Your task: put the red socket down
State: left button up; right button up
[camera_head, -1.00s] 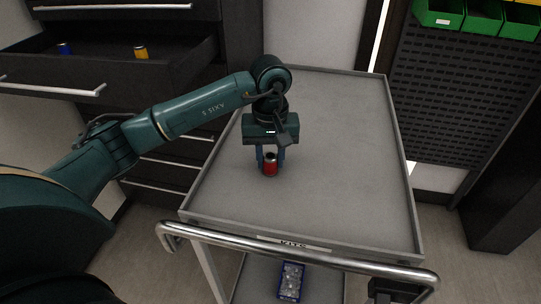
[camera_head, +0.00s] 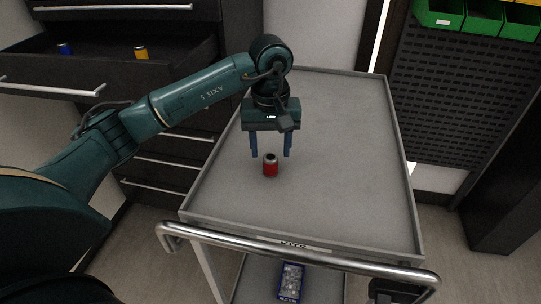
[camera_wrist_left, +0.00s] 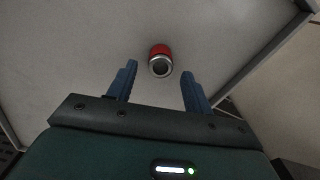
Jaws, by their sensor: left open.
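The red socket (camera_head: 270,166) stands upright on the grey top of the cart (camera_head: 335,150), nearer its front left part. It has a silver upper end with a dark opening. It also shows in the left wrist view (camera_wrist_left: 160,60), just beyond the fingertips. My left gripper (camera_head: 271,155) is open, with its blue fingers apart and empty. Its fingers are behind and above the socket in the head view. In the left wrist view the gripper (camera_wrist_left: 156,85) has clear space on both sides of the socket. My right gripper is not in view.
An open drawer (camera_head: 110,75) at the left holds a blue socket (camera_head: 65,48) and a yellow socket (camera_head: 141,52). The cart has a raised rim and a front handle (camera_head: 300,262). Green bins (camera_head: 438,14) hang at upper right.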

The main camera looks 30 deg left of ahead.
aim_at(270, 156)
pick_arm(q)
notch_tip(270, 156, up, 9)
jog(key=shift+f, duration=0.2)
dwell(0.5)
